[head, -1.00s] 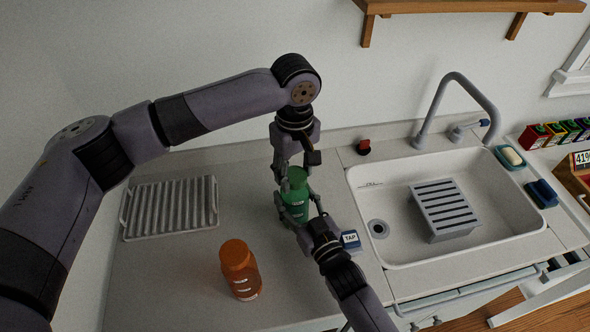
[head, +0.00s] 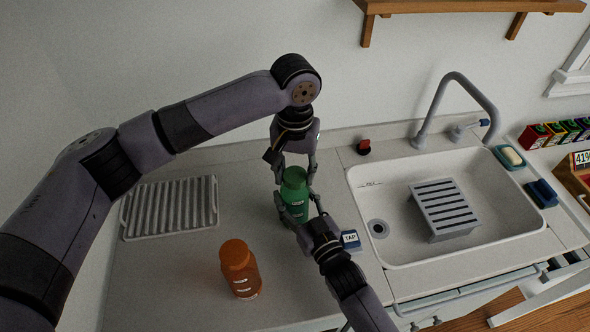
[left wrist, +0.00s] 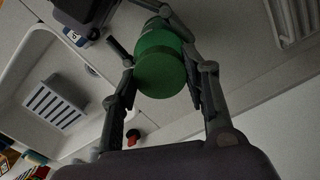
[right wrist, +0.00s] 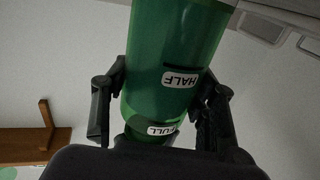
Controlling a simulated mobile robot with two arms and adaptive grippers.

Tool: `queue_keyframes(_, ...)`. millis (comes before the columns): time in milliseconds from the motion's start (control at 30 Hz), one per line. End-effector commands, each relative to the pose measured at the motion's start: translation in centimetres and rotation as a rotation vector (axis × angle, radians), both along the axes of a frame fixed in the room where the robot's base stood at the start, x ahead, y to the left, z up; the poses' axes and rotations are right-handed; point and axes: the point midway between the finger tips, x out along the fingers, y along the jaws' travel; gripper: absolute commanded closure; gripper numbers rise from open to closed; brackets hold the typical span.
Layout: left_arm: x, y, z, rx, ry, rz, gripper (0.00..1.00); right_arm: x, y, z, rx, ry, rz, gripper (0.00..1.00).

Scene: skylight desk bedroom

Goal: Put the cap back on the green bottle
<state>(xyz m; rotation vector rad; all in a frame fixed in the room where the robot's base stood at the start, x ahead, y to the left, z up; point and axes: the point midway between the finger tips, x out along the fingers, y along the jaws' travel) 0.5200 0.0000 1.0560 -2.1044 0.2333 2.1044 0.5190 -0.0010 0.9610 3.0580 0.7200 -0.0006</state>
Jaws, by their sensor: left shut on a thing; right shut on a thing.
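The green bottle (head: 292,208) stands upright on the counter beside the sink, with its green cap (head: 294,178) on top. My left gripper (head: 294,182) comes down from above and is shut on the cap. In the left wrist view the round cap (left wrist: 160,76) sits between the fingers, in line with the bottle (left wrist: 158,40). Whether it is fully seated cannot be told. My right gripper (head: 297,218) is shut around the bottle's body from the front right. In the right wrist view the bottle (right wrist: 178,55) shows HALF and FULL labels between the fingers.
An orange bottle (head: 239,269) with its cap on stands in front, to the left. A ribbed drying tray (head: 170,206) lies at the left. A small block marked TAP (head: 350,239) sits close to my right gripper. The sink (head: 400,255) with a grey rack (head: 443,210) is at the right.

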Motion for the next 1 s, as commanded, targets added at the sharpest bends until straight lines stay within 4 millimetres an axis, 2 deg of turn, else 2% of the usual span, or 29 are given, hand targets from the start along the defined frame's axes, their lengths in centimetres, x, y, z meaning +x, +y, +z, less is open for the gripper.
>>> queue_keyframes(1000, -0.01, 0.01, -0.11, 0.000, 0.000, -1.991, 0.91, -0.03, 0.00, -0.10, -0.001, 0.002, 0.000, 1.00)
